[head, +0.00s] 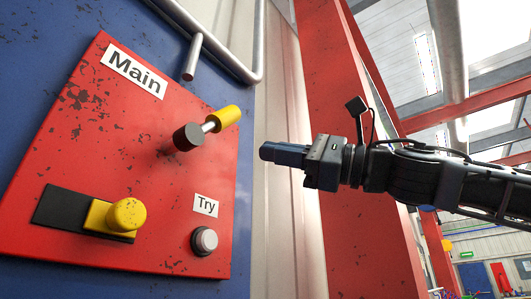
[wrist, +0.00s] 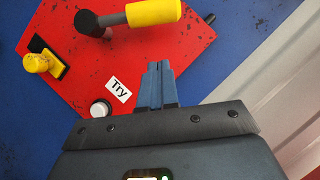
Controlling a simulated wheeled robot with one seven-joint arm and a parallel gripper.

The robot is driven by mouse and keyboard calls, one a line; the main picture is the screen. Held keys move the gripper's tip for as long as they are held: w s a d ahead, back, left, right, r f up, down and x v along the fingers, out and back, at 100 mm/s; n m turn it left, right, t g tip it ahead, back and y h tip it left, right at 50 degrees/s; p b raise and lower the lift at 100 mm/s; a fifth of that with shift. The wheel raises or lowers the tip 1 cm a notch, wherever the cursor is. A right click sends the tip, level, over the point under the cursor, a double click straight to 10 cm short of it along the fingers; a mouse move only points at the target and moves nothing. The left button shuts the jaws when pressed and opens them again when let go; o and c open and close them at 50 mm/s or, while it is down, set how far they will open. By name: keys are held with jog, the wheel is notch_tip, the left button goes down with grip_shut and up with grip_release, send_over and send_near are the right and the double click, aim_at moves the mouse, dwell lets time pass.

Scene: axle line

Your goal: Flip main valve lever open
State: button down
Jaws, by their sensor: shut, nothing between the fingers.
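The main valve lever has a yellow grip (head: 227,116) on a short metal rod from a dark round hub (head: 188,137). It sits on the red panel (head: 150,240) below the "Main" label (head: 134,72), and its grip points up and to the right. My gripper (head: 268,152) is shut and empty, in front of the panel, to the right of the lever and a little lower in the head view. In the wrist view the closed blue-grey fingers (wrist: 158,72) point toward the yellow grip (wrist: 153,12), with a gap seen between them.
A yellow knob (head: 125,215) on a black slide plate (head: 62,210) is at the panel's lower left. A white push button (head: 205,241) sits under the "Try" label (head: 206,205). A pipe (head: 193,57) runs above the panel; a red column (head: 345,120) stands behind my arm.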

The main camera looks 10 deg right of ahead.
jog(key=b+v, duration=0.1)
jog(key=v, duration=0.6)
jog(key=shift+s+d+b, duration=0.25)
jog(key=shift+s+b, duration=0.15)
jog(key=shift+f, duration=0.15)
